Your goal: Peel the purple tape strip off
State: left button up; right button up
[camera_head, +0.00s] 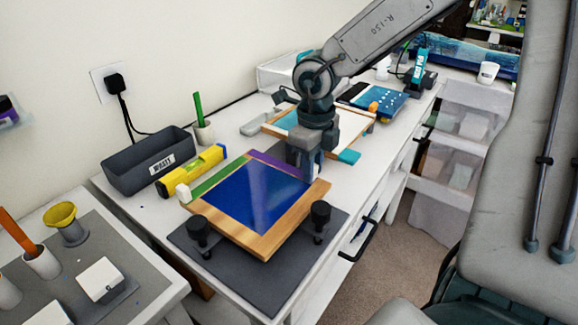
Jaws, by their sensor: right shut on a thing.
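The purple tape strip (268,161) lies along the far edge of the blue resin panel (256,197), which has a wooden frame. My right gripper (311,172) points down at the strip's right end, by the panel's far right corner, and is shut on that end. The fingers hide the end itself. The rest of the strip looks flat on the frame. A green tape strip (219,178) lies along the panel's left edge. My left gripper is not in view.
A dark bin labelled WASTE (148,162) stands left of the panel, with a yellow level (191,171) between them. Black knobbed supports (320,215) stand at the panel's near corners on a dark mat (252,284). Another framed board (350,127) lies behind my gripper.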

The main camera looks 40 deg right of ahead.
jog(key=shift+r, duration=0.25)
jog(key=shift+r+p, duration=0.4)
jog(key=shift+r, duration=0.05)
jog(key=shift+r, duration=0.4)
jog(key=shift+r+p, duration=1.6)
jog(key=shift+r, duration=1.35)
